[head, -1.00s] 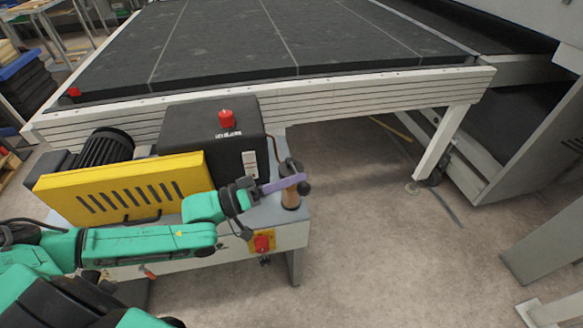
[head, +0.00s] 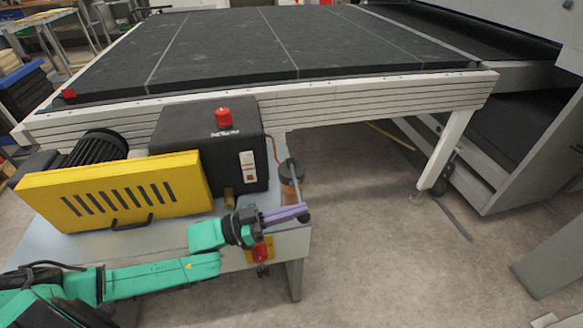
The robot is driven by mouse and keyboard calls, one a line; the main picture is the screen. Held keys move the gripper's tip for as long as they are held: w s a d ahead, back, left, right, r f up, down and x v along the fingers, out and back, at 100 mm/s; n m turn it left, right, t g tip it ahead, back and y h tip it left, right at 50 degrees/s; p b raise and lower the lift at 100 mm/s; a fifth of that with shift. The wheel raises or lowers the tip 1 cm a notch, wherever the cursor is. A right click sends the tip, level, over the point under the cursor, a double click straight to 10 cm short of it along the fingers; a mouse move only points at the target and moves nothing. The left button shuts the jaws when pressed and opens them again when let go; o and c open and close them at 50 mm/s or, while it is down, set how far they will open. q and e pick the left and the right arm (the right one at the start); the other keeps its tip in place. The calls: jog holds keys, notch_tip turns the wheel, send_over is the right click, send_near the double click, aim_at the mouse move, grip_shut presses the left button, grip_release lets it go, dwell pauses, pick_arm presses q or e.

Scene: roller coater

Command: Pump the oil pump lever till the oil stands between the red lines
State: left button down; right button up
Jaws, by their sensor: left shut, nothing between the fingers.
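The oil pump (head: 291,190), a brown cylinder with a dark cap, stands at the right end of the grey-blue machine top. Its lever (head: 296,187) slants down and forward to a dark knob (head: 304,217). My left gripper (head: 300,212) has purple fingers and is shut and empty. Its tips are at the knob; whether they touch it I cannot tell. A white plate with small reddish marks (head: 249,167) is on the black tank (head: 200,145). It may be the gauge, but the oil level and red lines are too small to read. My right gripper is out of view.
A yellow guard (head: 115,195) and a dark motor (head: 98,148) stand left of the tank. A red button on a yellow plate (head: 260,251) is below my gripper. The large black-topped table (head: 300,45) is behind. Floor to the right (head: 390,265) is clear.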

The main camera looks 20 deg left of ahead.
pick_arm(q)
jog(key=shift+f, duration=0.2)
dwell(0.3)
jog(key=r+p, duration=0.2)
jog(key=r, duration=0.1)
jog(key=r+p, duration=0.1)
jog(key=p, duration=0.1)
jog(key=shift+w+d+r, duration=0.15)
jog(key=shift+w+r, duration=0.2)
jog(key=v, duration=1)
jog(key=shift+f, duration=0.25)
